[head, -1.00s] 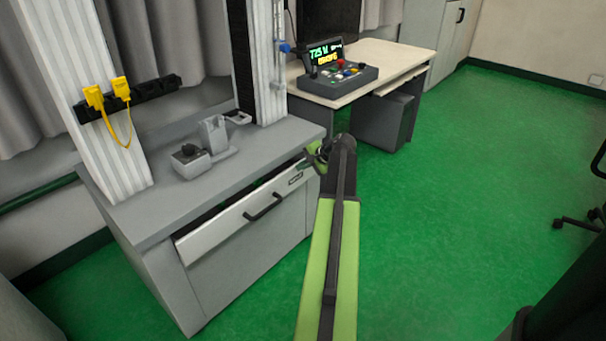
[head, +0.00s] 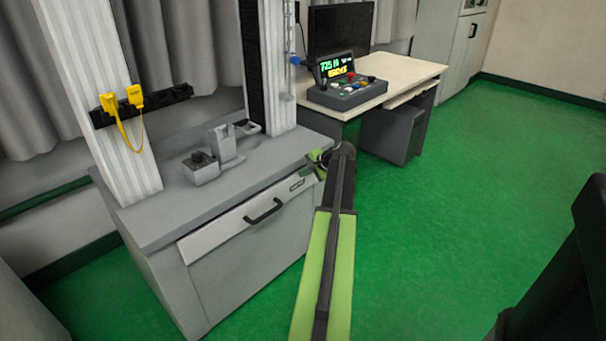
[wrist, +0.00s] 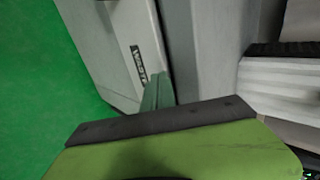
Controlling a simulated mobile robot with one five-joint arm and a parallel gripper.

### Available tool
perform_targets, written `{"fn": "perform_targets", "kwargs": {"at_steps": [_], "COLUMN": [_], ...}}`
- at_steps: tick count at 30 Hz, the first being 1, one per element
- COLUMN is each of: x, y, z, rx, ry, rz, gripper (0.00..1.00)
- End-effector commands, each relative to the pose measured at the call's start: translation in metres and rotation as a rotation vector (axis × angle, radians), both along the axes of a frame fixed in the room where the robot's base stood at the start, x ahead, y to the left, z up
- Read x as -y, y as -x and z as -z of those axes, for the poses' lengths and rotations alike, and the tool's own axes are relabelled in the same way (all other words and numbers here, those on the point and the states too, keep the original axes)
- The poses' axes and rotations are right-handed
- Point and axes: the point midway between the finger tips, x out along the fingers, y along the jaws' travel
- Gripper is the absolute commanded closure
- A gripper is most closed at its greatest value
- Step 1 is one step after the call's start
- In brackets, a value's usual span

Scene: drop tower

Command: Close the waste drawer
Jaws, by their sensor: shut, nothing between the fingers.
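The waste drawer (head: 225,222) is a light grey front with a black handle (head: 264,211), set under the top of the grey cabinet (head: 150,220). Its front sits close to the cabinet, with no open interior showing in the head view. In the wrist view the drawer front (wrist: 118,45) carries a label ending near my gripper (wrist: 158,88), and a narrow dark gap runs along its top edge. My gripper (head: 315,162) is shut and empty, at the drawer's right end by the label. The fingertips appear against the front; exact contact is hard to tell.
The drop tower's white columns (head: 100,90) rise from the cabinet top, with small grey fixtures (head: 213,152) between them. A desk (head: 400,75) with a control box (head: 347,92) stands behind, to the right. Green floor (head: 450,200) is open on the right.

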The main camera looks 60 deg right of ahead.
Motion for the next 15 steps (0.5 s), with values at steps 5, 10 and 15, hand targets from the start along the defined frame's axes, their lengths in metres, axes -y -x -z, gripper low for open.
{"fn": "perform_targets", "kwargs": {"at_steps": [5, 10, 15], "x": [-0.016, -0.025, -0.031], "y": [0.03, 0.063, 0.083], "z": [-0.018, -0.051, -0.067], "rx": [-0.001, -0.002, -0.002], "ry": [-0.005, -0.005, -0.006], "rz": [-0.007, -0.008, -0.012], "gripper": [1.0, 1.0, 1.0]}}
